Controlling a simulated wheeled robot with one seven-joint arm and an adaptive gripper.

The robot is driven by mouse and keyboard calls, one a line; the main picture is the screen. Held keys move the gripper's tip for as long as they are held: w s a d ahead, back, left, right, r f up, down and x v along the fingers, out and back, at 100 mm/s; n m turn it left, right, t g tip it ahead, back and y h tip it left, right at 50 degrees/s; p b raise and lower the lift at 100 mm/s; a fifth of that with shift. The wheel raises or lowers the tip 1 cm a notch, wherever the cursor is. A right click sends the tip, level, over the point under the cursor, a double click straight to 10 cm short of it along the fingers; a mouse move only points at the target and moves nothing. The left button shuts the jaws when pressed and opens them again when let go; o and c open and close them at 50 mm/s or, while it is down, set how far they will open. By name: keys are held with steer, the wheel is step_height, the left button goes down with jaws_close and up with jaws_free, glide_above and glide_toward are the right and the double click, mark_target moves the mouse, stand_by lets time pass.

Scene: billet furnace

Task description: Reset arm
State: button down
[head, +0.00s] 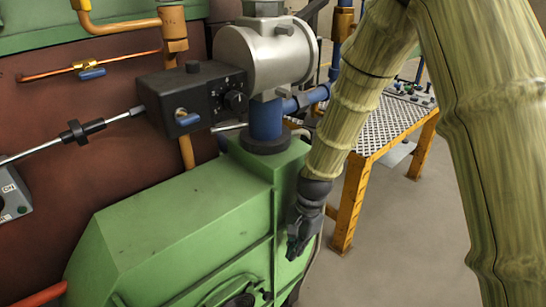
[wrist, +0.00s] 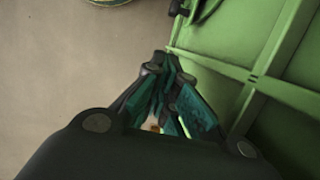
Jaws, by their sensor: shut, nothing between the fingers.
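My arm, with a bamboo-like surface, comes down from the upper right in the head view. My gripper (head: 293,250) hangs at its end, pointing down, in front of the right end of the green furnace housing (head: 180,215). In the wrist view my gripper (wrist: 160,62) has its fingers closed together with nothing between them. The green housing (wrist: 225,50) fills the right side there, close to the fingers. I cannot tell whether they touch it.
A grey cylindrical actuator (head: 265,55) and a black control box (head: 195,95) sit above the housing. A yellow-framed platform (head: 375,130) with a tread-plate top stands behind my arm. Open grey floor (head: 400,230) lies to the right of the housing.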

steer(key=s+d+f+n+h, duration=0.1)
steer(key=s+d+f+n, duration=0.15)
steer(key=s+f, duration=0.4)
steer(key=s+d+f+n, duration=0.2)
steer(key=s+d+f, duration=0.2)
steer(key=f, duration=0.5)
steer(key=s+d+f+n, duration=0.2)
steer(key=s+d+f, duration=0.1)
steer(key=s, duration=0.6)
steer(key=s+d+f+n+t+h, duration=0.1)
steer(key=s+d+f+n, duration=0.2)
steer(key=s+f, duration=0.3)
steer(key=s, duration=0.3)
steer(key=shift+f+t, duration=0.25)
steer(key=shift+t, duration=0.05)
steer(key=c, duration=2.2)
jaws_free()
steer(key=shift+s+d+n, duration=0.1)
steer(key=shift+n, duration=0.15)
